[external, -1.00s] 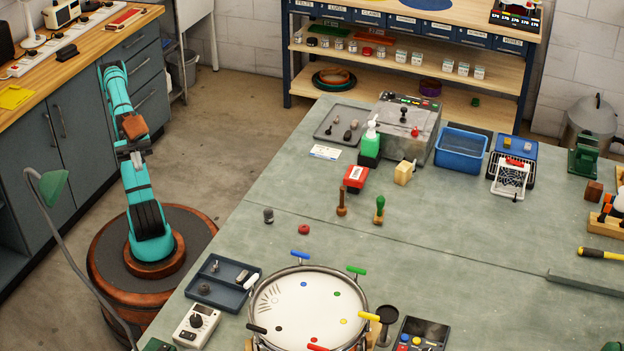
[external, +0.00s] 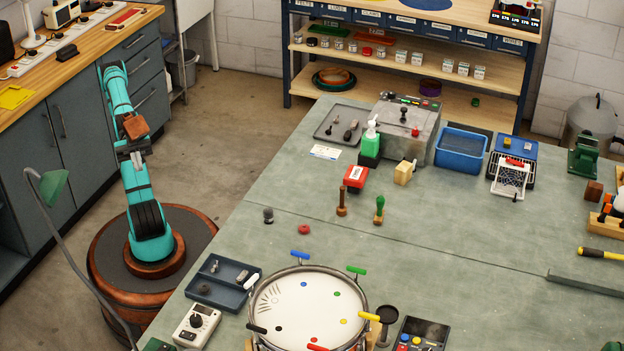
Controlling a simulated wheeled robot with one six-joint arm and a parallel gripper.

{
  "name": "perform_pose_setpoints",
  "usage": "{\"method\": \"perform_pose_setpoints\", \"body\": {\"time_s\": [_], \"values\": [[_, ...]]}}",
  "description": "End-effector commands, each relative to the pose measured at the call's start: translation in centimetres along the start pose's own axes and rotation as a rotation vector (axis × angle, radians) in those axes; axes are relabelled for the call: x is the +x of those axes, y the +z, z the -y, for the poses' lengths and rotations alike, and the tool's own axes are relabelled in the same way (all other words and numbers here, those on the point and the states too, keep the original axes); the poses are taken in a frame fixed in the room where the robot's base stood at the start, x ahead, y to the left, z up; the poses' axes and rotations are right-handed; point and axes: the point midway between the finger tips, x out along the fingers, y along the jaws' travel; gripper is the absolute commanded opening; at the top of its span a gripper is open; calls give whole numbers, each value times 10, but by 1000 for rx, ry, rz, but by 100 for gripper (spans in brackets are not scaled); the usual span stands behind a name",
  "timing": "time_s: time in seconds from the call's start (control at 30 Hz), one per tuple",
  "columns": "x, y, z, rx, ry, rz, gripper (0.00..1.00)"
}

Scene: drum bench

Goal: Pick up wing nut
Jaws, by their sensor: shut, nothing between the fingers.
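I cannot pick out the wing nut with certainty; it is too small to tell. A dark blue-grey compartment tray (external: 232,302) at the table's near left edge holds small metal parts, among them a dark piece (external: 203,289), a small upright piece (external: 215,267) and a grey block-like piece (external: 243,276). A grey tray (external: 322,133) at the back also holds several small dark parts. My gripper (external: 137,162) is folded in close to my arm, left of the table and well away from both trays. It is small in view, shut and empty.
A drum (external: 305,300) with coloured tuning handles stands right of the compartment tray. A meter (external: 196,325) sits in front of it. A dark knob (external: 268,215) and a red ring (external: 303,229) stand behind it. The table's middle right is mostly clear.

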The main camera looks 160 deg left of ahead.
Motion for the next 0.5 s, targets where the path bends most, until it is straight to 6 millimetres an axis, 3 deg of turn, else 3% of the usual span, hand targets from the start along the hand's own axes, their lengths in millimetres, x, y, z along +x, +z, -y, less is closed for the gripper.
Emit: {"method": "perform_pose_setpoints", "body": {"time_s": [0.1,0.3,0.5], "values": [[0,0,0,0,0,0,2],[0,0,0,0,0,0,36],[0,0,0,0,0,0,36]]}}
